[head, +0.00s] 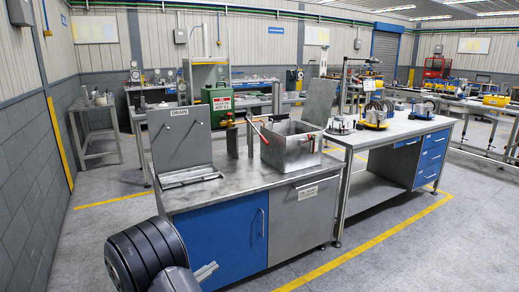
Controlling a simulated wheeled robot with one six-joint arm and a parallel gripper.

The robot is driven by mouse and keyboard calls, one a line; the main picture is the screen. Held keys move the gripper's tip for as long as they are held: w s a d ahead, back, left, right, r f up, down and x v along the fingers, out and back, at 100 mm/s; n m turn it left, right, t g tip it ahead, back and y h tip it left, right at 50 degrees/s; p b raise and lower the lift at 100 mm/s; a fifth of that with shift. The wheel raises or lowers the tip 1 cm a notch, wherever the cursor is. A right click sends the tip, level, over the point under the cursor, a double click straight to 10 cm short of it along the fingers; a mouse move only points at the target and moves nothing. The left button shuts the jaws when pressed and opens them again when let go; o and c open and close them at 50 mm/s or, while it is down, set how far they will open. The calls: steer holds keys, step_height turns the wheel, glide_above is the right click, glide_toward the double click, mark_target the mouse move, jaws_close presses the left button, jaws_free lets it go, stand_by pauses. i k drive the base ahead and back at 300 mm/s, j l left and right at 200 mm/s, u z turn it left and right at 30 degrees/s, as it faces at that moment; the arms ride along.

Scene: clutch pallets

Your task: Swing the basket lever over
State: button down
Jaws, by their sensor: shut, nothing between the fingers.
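A grey metal parts-cleaner tank (286,155) stands open on the steel top of a blue and grey cabinet, its lid (319,101) raised behind it. A thin lever with a red end (258,121) slants up at the tank's left rim. It looks like the basket lever. The basket itself is not clear from here; some reddish parts show at the tank's mouth. My gripper (207,272) is low at the front left, in front of the blue cabinet door, well below and apart from the lever. Its fingers are together and hold nothing.
A drain panel (181,137) with a drain rack (190,178) stands left of the tank. A post with a brass-coloured top (231,136) stands between them. A bench (395,131) with clutch parts adjoins at the right. The floor in front is clear.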

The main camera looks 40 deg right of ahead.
mark_target(247, 118)
steer(key=i+l+z, duration=0.1)
steer(key=i+l, duration=0.25)
steer(key=i+l+z, duration=0.1)
steer(key=i+l, duration=0.2)
steer(key=i, duration=0.2)
steer(key=i+l+z, duration=0.1)
steer(key=i+l, duration=0.15)
steer(key=i, duration=0.15)
steer(key=i+l+z, duration=0.1)
steer(key=i+l, duration=0.15)
steer(key=i, duration=0.2)
steer(key=i+l+z, duration=0.1)
steer(key=i, duration=0.35)
steer(key=i+l+z, duration=0.1)
steer(key=i+l, duration=0.15)
steer(key=i, duration=0.25)
